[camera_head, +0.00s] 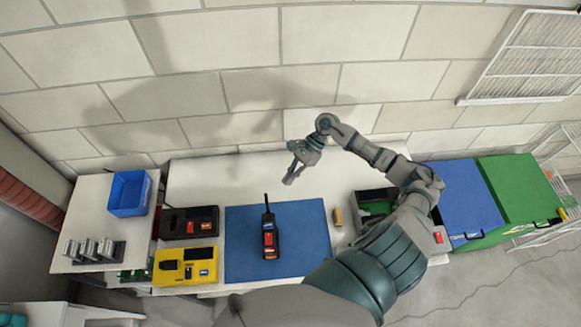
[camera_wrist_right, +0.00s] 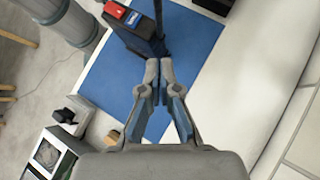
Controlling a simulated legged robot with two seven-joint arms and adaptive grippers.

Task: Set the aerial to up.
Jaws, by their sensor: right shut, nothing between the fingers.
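A black handheld radio (camera_head: 269,241) with red and orange parts is on the blue mat (camera_head: 300,250). Its thin dark aerial (camera_head: 266,203) extends from the radio's end towards the back wall; I cannot tell its exact tilt. In the right wrist view the radio (camera_wrist_right: 143,38) is beyond the fingertips, and the aerial (camera_wrist_right: 158,15) runs to the top edge. My right gripper (camera_head: 289,180) is above the table, behind and right of the radio, apart from it. It also shows in the right wrist view (camera_wrist_right: 158,72), fingertips together and empty. My left gripper is out of view.
A black case (camera_head: 188,223), a yellow case (camera_head: 168,272) and a blue bin (camera_head: 130,193) stand left of the mat. A small tan block (camera_head: 338,217) lies right of it. The white table (camera_head: 210,185) is clear behind the mat.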

